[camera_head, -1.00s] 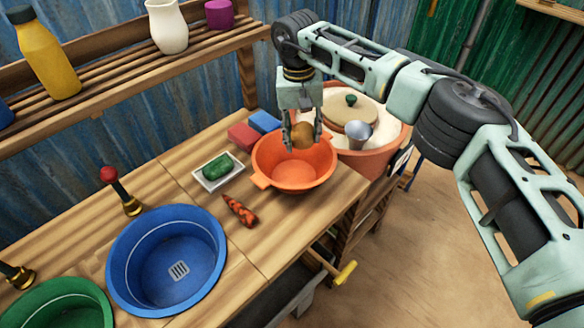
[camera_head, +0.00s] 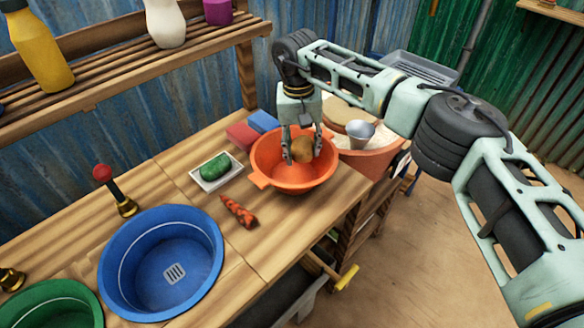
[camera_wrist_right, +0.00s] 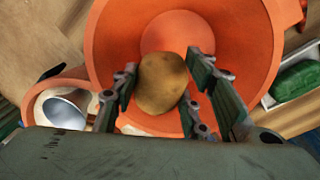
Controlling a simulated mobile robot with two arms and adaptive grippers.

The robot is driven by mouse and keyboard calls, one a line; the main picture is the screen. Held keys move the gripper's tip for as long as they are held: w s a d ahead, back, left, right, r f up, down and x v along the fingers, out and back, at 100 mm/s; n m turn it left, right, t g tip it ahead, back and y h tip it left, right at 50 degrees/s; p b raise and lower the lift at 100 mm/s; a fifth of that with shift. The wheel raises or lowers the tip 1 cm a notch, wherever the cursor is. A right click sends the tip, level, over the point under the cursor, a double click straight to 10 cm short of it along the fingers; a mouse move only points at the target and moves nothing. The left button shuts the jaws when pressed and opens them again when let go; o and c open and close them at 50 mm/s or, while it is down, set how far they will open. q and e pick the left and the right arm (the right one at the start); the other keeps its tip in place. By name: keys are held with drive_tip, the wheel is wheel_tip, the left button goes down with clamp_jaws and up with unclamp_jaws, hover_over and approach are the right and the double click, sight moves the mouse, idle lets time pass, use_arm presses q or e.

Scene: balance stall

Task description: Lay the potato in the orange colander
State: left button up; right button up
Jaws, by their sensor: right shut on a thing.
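The brown potato (camera_head: 302,149) is held between the fingers of my right gripper (camera_head: 303,153), within the outline of the orange colander's opening. The orange colander (camera_head: 275,173) stands upright on the wooden bench. In the right wrist view, the potato (camera_wrist_right: 162,83) sits between the fingers of the right gripper (camera_wrist_right: 165,92), with the colander (camera_wrist_right: 228,40) behind it. Whether the potato touches the colander's floor cannot be told. The gripper hides part of the colander's far side. My left gripper is not in view.
A white tray (camera_head: 233,177) with a green vegetable (camera_head: 215,167) and an orange-red carrot-like item (camera_head: 239,211) lie left of the colander. A blue basin (camera_head: 195,285) is at the front left. A tub with a metal scoop (camera_head: 358,133) stands behind right.

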drive_tip(key=shift+f+b, duration=0.6)
drive_tip(key=shift+f, duration=0.35)
idle(0.8)
drive_tip(key=shift+f+b, duration=0.4)
drive_tip(key=shift+f, duration=0.2)
drive_tip(key=shift+f+b, duration=0.5)
drive_tip(key=shift+f, duration=0.2)
idle(0.4)
drive_tip(key=o, duration=1.3)
drive_tip(key=shift+r, duration=0.1)
drive_tip(key=r, duration=0.7)
drive_tip(key=shift+a+r, duration=0.3)
drive_tip(key=shift+r, duration=0.1)
